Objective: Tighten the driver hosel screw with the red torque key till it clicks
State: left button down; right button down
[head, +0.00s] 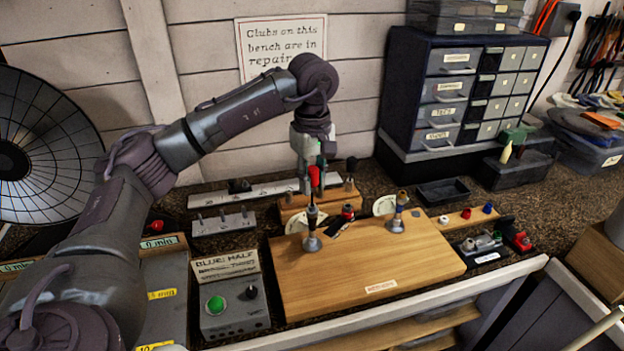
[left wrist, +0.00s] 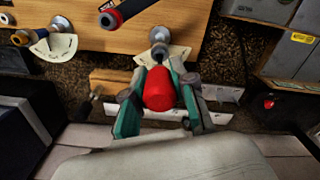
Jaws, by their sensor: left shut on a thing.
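The red torque key (head: 314,178) is held upright by my left gripper (head: 313,160), whose teal fingers close around its red handle. In the left wrist view the red handle (left wrist: 159,88) sits between the two fingers (left wrist: 160,95). Whether the key touches that piece, I cannot tell. The key's tip and the hosel screw are not clearly visible. My right gripper is not in view.
A grey box with a green button (head: 216,305) stands at left. The board's front is clear.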

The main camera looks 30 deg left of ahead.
pick_arm(q)
jog(key=shift+f, duration=0.1)
jog(key=c, duration=1.1)
grip_release()
